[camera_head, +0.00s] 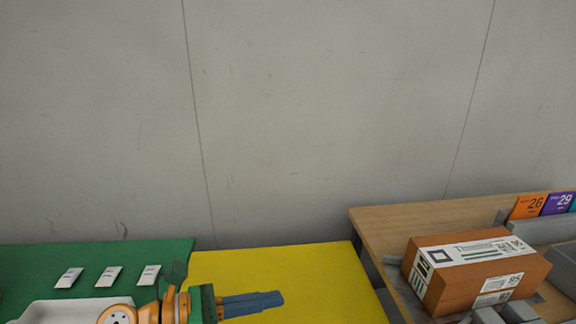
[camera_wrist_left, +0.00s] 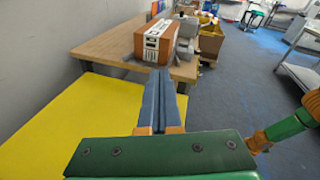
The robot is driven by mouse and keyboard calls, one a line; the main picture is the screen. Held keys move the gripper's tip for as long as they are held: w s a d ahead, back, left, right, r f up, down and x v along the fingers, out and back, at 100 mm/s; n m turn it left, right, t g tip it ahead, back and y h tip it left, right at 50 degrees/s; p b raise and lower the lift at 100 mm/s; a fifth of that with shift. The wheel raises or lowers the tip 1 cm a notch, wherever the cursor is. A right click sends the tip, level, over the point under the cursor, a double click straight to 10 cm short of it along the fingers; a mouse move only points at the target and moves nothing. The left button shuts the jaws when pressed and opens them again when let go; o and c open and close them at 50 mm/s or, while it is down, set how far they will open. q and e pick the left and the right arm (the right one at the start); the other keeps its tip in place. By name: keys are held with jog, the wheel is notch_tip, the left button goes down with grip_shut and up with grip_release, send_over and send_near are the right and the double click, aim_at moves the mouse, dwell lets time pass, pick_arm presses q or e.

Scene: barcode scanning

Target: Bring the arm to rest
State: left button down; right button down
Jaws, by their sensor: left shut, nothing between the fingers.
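My left gripper (camera_head: 278,299) reaches in from the lower left, over the yellow surface (camera_head: 300,264). Its blue-grey fingers point right and are shut with nothing between them. The left wrist view shows the shut fingers (camera_wrist_left: 159,76) pointing toward a wooden table with a brown box. The box (camera_head: 452,296) has white labels and stands on the right-hand table, apart from the gripper. It also shows in the left wrist view (camera_wrist_left: 142,42). My right gripper is not in view.
Several small white packets (camera_head: 109,276) lie on the green surface (camera_head: 130,252) at left, near a white tray (camera_head: 55,312). Numbered cards (camera_head: 527,206) stand on the wooden table (camera_head: 392,232). Grey parts (camera_head: 519,312) sit by the box. A plain wall is behind.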

pick_arm(q)
jog(key=w+a+r+n+t+y, duration=0.25)
jog(key=n+t, duration=0.45)
jog(key=n, duration=0.4)
jog(key=w+a+r+n+t+y, duration=0.25)
jog(key=n+t, duration=0.35)
jog(key=n, duration=0.5)
jog(key=s+a+f+n+g+y, duration=0.2)
jog(key=a+f+n+y, duration=0.25)
jog(key=f+n, duration=0.3)
jog(key=s+a+f+n+g+y, duration=0.1)
jog(key=a+f+n+y, duration=0.3)
jog(key=f+n+y, duration=0.3)
jog(key=s+d+f+n+g+h, duration=0.1)
jog(key=s+f+n+g, duration=0.45)
jog(key=s+f, duration=0.35)
jog(key=s+f+n+g+h, duration=0.1)
jog(key=s+f+n+g, duration=0.45)
jog(key=s, duration=0.55)
jog(key=s+f+m+g+b, duration=0.1)
jog(key=s+f+m+g, duration=0.15)
jog(key=f, duration=1.65)
jog(key=s+a+f+g+b, duration=0.1)
jog(key=s+a+f, duration=0.1)
jog(key=s+f, duration=0.7)
jog(key=s, duration=0.3)
jog(key=shift+f+y, duration=0.15)
jog(key=shift+y, duration=0.2)
